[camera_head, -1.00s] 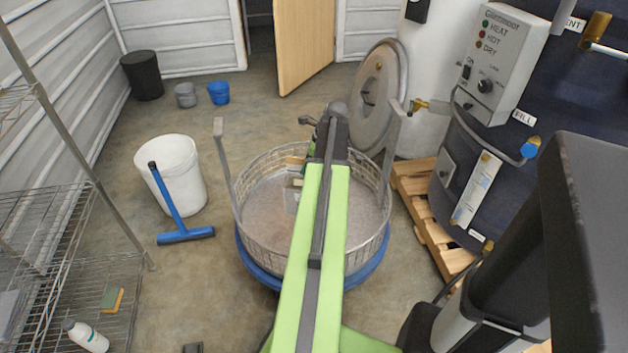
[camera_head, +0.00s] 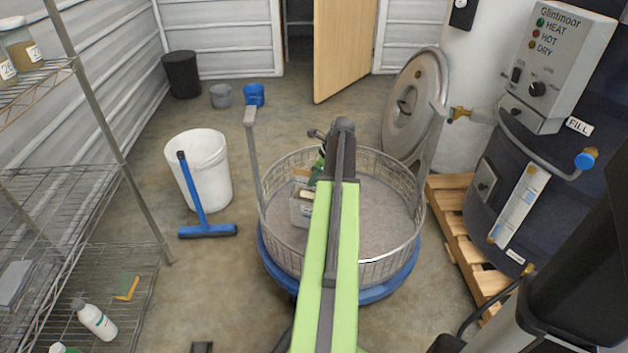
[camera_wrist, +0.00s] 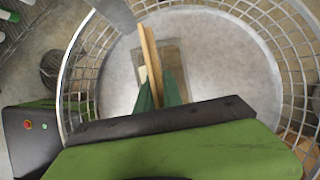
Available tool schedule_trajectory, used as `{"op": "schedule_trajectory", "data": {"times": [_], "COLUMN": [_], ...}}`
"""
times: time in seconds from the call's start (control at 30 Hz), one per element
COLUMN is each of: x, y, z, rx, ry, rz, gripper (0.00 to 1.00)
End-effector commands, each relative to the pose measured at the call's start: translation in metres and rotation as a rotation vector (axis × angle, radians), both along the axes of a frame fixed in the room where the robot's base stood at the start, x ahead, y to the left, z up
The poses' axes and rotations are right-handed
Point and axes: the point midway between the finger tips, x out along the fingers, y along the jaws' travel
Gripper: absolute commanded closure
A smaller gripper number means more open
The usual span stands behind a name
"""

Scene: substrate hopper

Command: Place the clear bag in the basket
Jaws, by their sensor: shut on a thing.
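The clear bag (camera_head: 301,211) is see-through and greyish with a tan strip along its top. It hangs inside the left part of the round wire basket (camera_head: 388,268). My gripper (camera_head: 316,178) reaches down into the basket and is shut on the bag's tan top. In the wrist view, my gripper's green fingers (camera_wrist: 158,88) close at the tan strip, and the clear bag (camera_wrist: 178,56) spreads over the basket's grey floor. The wire basket (camera_wrist: 85,75) surrounds them there. I cannot tell whether the bag touches the floor.
The basket rests on a blue round base (camera_head: 375,293) and has upright metal arms. A round metal lid (camera_head: 410,100) leans behind it. A white bucket (camera_head: 213,165) and blue squeegee (camera_head: 205,230) stand left, beside wire shelving (camera_head: 120,150). A pallet (camera_head: 460,245) and dark tank stand right.

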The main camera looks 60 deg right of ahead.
Motion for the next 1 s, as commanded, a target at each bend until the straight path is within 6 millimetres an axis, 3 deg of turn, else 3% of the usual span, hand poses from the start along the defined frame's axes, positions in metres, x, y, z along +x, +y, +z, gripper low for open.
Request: {"op": "schedule_trajectory", "data": {"times": [0.03, 0.37, 0.4, 0.57, 1.0], "x": [0.0, 0.0, -0.001, -0.001, -0.003], "y": [0.0, 0.0, 0.0, 0.0, -0.001], "z": [-0.008, -0.008, -0.008, -0.007, 0.003], "rx": [0.0, 0.001, 0.0, 0.0, -0.001], "ry": [-0.002, -0.002, 0.0, 0.0, 0.0], "rz": [0.0, -0.001, 0.0, -0.001, -0.001], "gripper": [1.0, 1.0, 0.88, 0.67, 0.67]}}
